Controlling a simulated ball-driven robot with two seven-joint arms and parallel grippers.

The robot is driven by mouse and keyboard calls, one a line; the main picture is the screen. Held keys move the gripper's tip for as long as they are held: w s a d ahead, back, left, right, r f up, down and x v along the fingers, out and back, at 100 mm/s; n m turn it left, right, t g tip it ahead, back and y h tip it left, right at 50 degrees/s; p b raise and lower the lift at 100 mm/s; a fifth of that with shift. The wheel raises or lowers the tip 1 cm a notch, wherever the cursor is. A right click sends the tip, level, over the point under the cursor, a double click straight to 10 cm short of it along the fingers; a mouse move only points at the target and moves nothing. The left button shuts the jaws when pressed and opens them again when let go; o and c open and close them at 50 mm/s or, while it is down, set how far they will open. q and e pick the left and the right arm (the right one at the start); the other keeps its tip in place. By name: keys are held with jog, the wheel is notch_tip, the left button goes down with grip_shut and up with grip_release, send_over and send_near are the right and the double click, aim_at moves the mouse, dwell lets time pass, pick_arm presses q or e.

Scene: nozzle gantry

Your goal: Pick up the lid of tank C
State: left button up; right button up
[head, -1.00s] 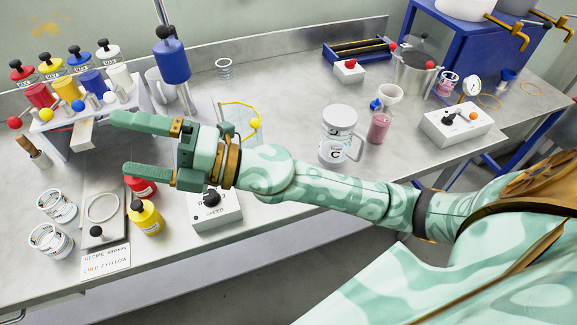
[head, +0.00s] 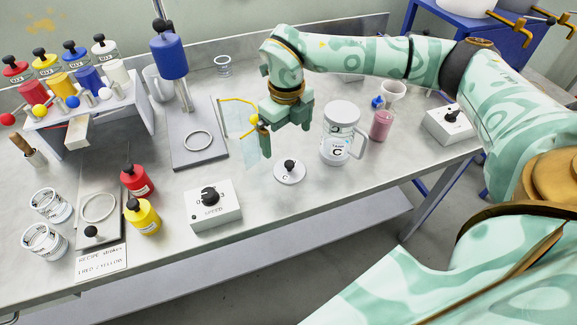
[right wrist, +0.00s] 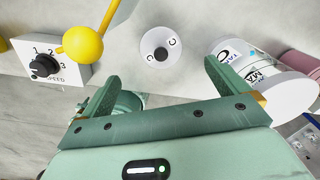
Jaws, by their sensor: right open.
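The lid of tank C is a small white disc (head: 289,178) with a black knob, lying flat on the bench with a "C" on it. It also shows near the top middle of the right wrist view (right wrist: 150,42). Tank C (head: 338,148) is a white jar with a handle standing behind and right of the lid; it shows at the right of the wrist view (right wrist: 250,70). My right gripper (head: 284,128) is open and empty, pointing down above and behind the lid, not touching it. In the wrist view the lid lies between and beyond its fingers (right wrist: 160,85). My left gripper is out of view.
The speed box (head: 212,205) sits left of the lid, and a pink beaker (head: 381,125) stands right of tank C. Bare bench lies in front of the lid.

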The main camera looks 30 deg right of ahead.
aim_at(289, 163)
notch_tip(289, 163, down, 5)
jog(key=shift+r+b, duration=0.1)
jog(key=shift+b, duration=0.3)
jog(key=f, duration=0.1)
jog(key=f+b, duration=0.1)
jog(key=f, duration=0.3)
jog(key=shift+s+d+f+b, duration=0.1)
jog(key=shift+s+b, duration=0.25)
jog(key=c, duration=1.1)
jog(key=shift+r, duration=0.2)
